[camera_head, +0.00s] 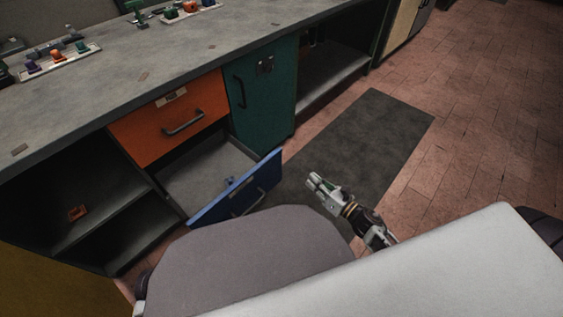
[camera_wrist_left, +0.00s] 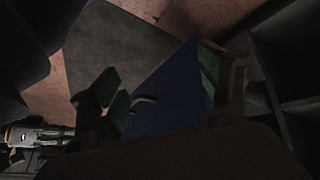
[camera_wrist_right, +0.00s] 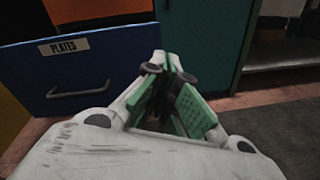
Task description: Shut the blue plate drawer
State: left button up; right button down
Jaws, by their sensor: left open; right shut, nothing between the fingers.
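The blue plate drawer (camera_head: 245,192) stands pulled out below the orange drawer, its grey inside showing. Its front, with a PLATES label (camera_wrist_right: 63,46) and a dark bar handle (camera_wrist_right: 77,89), fills the left of the right wrist view. My right gripper (camera_head: 312,181) is shut and empty, in front of the drawer and to its right, apart from it in the head view. My left gripper (camera_wrist_left: 165,88) is open in the left wrist view, with the blue front (camera_wrist_left: 178,108) showing between its fingers.
Above is a shut orange drawer (camera_head: 172,118); to the right is a shut teal door (camera_head: 262,98). An open shelf (camera_head: 105,205) holding a small orange object (camera_head: 77,213) lies left. A dark mat (camera_head: 370,140) covers clear floor. Small items stand on the counter (camera_head: 130,75).

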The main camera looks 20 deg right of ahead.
aim_at(276, 157)
pick_arm(q)
jog(key=shift+s, duration=0.1)
pick_arm(e)
jog(key=shift+s+a+r+n+y, duration=0.15)
jog(key=shift+a+r+n+y, duration=0.1)
jog(key=shift+n, duration=0.65)
jog(key=shift+s+a+r+n+y, duration=0.15)
jog(key=shift+a+n+y, duration=0.15)
jog(key=shift+n, duration=0.6)
jog(key=shift+s+a+r+n+y, duration=0.15)
jog(key=shift+a+n+y, duration=0.1)
jog(key=shift+n, duration=0.65)
pick_arm(q)
jog(key=shift+f, duration=0.1)
pick_arm(e)
jog(key=shift+w+a, duration=0.1)
jog(key=shift+w, duration=0.05)
